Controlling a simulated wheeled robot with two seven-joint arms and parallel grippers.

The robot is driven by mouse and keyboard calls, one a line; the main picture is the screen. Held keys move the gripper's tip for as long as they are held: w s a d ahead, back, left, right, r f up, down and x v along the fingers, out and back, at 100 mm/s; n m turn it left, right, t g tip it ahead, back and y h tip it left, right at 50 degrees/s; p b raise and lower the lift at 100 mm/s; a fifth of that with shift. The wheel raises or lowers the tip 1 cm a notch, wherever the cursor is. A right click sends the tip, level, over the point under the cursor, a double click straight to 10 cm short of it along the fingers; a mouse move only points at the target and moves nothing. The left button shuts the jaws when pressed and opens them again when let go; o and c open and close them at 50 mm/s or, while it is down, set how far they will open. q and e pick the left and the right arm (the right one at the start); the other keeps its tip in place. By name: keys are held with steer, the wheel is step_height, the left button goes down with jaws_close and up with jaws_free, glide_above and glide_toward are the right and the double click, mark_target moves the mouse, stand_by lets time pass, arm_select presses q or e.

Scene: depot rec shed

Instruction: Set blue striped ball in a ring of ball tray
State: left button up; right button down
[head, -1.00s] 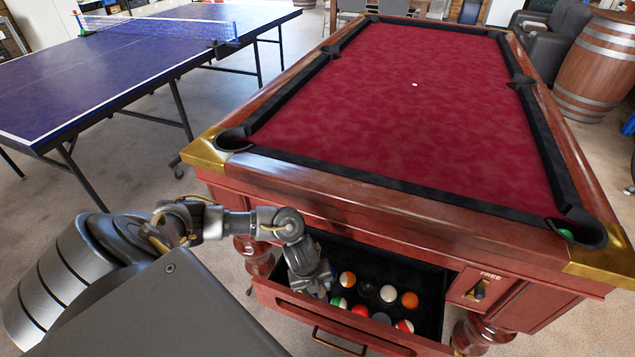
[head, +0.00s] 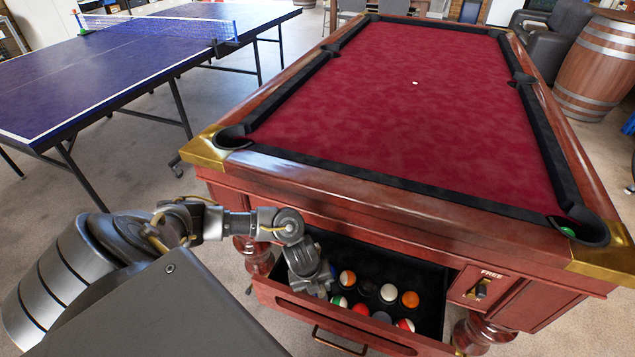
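The ball tray (head: 433,318) is an open dark-lined drawer at the near end of the pool table, with several balls in it. Among them are an orange-striped ball (head: 347,278), a white ball (head: 389,292), an orange ball (head: 410,299) and a green-striped ball (head: 339,301). My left gripper (head: 318,288) is down over the left part of the tray. Its fingers are too small and hidden to tell whether they are open or shut. A bit of blue (head: 333,272) shows beside it; I cannot tell if it is the blue striped ball. My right gripper is out of view.
The pool table's (head: 390,110) wooden edge overhangs the tray, and the drawer front with its handle (head: 340,341) bounds the near side. A green ball (head: 567,232) sits in the right corner pocket. A ping-pong table (head: 110,70) stands at the left.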

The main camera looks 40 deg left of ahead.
arm_select(q)
steer(key=shift+f, duration=0.1)
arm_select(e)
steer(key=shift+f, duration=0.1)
arm_select(q)
steer(key=o, duration=1.1)
steer(key=shift+o, duration=0.2)
steer(key=shift+r, duration=0.35)
step_height(320, 180, up, 10)
steer(key=s+a+p, duration=0.1)
steer(key=p, duration=0.2)
steer(key=shift+s+a, duration=0.15)
steer(key=shift+s, duration=0.15)
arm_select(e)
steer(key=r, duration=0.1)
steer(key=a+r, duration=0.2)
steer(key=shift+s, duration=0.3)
